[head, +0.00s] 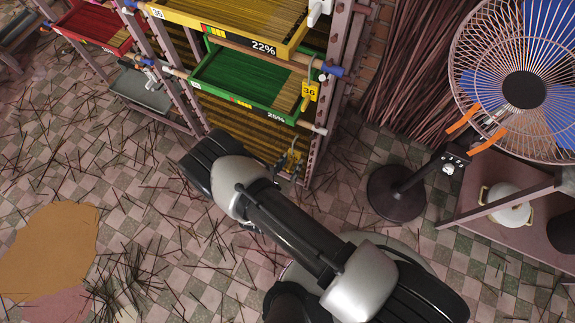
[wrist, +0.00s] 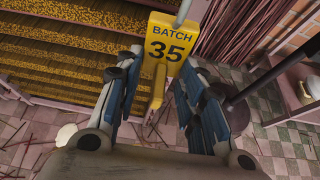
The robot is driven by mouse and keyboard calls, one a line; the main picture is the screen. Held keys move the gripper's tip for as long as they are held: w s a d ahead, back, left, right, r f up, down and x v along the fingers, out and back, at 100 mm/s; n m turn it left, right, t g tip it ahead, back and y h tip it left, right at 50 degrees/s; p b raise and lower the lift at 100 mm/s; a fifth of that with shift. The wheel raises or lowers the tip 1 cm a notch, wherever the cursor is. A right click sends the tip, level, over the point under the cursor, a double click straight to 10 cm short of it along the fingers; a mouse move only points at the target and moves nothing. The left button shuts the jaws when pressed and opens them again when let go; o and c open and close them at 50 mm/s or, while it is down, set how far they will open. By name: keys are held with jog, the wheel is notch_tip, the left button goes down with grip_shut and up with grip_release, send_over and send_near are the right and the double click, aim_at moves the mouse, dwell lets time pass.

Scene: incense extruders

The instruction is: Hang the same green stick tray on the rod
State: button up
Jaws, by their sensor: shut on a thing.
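My gripper (head: 291,160) is below and apart from this tray, low at the rack's right post. In the wrist view my gripper (wrist: 164,72) is shut on a yellow BATCH 35 tag (wrist: 168,45), which stands between its fingers. A grey rod (wrist: 182,12) meets the tag's top; I cannot tell how they join. The green tray is not identifiable in the wrist view.
A yellow tray (head: 225,36) marked 22% is above the green one. A red tray (head: 95,30) and a grey tray (head: 145,92) are at left. A fan (head: 524,90) on a round base (head: 397,193) stands right. Loose sticks litter the checkered floor (head: 150,210).

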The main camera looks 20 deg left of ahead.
jog(key=shift+w+d+b, duration=0.15)
jog(key=shift+w+d, duration=0.05)
jog(key=shift+w, duration=1.85)
jog(key=shift+w+d+b, duration=0.15)
jog(key=shift+w, duration=1.9)
jog(key=shift+f, duration=1.15)
jog(key=o, duration=1)
jog(key=shift+o, duration=0.4)
jog(key=o, duration=0.3)
